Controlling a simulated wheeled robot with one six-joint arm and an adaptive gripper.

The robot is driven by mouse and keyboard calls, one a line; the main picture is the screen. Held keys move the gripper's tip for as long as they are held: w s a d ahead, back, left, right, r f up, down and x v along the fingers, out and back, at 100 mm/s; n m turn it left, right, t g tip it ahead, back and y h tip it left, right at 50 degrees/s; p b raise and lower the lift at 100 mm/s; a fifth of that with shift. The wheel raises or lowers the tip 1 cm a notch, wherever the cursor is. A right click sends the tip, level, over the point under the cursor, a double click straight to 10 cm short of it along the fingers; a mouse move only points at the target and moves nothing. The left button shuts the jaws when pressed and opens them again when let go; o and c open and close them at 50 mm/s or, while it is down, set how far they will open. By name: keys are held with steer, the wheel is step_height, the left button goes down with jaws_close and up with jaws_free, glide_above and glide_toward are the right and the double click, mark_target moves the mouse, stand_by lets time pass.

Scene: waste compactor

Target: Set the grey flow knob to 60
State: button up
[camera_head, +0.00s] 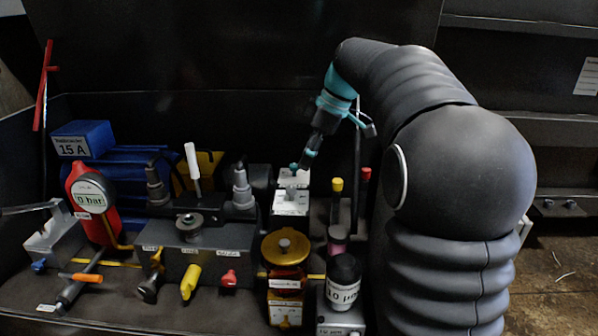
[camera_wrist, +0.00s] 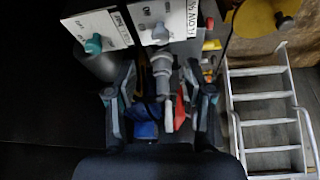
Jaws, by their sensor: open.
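The grey flow knob (camera_head: 291,192) sits on a white scale plate (camera_head: 288,209) in the middle of the bench. It also shows in the wrist view (camera_wrist: 160,34) near the top, on its white plate (camera_wrist: 178,14). The numbers and the knob's setting are too small to read. A teal knob (camera_head: 294,167) on a second white plate stands just behind it; in the wrist view that knob (camera_wrist: 94,44) is to its left. My gripper (camera_head: 306,162) is open and empty, close to the teal knob. In the wrist view its two fingers (camera_wrist: 160,72) point towards the plates, apart from the grey knob.
A yellow round handwheel (camera_head: 284,249) stands in front of the plates. A grey valve block (camera_head: 195,265) with coloured handles is to the left. A black-capped 10 µm filter (camera_head: 343,283) and red and yellow-topped posts (camera_head: 337,185) are to the right, near my arm.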

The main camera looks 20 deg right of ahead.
steer(key=shift+v, duration=1.45)
steer(key=s+a+f+m+t+h, duration=0.1)
steer(key=s+f+m, duration=0.3)
steer(key=s, duration=0.5)
steer(key=s+a+f+m+t+h, duration=0.1)
steer(key=s+f+m, duration=0.3)
steer(key=s, duration=0.6)
steer(key=s+a+f+m+t+h, duration=0.1)
steer(key=s+a+f+m+h, duration=0.1)
steer(key=s, duration=0.7)
step_height(320, 180, down, 4)
steer(key=a+m, duration=0.1)
steer(key=m, duration=0.1)
steer(key=shift+s+m+t, duration=0.25)
steer(key=shift+m+t, duration=0.05)
steer(key=shift+m, duration=0.1)
steer(key=shift+r, duration=0.15)
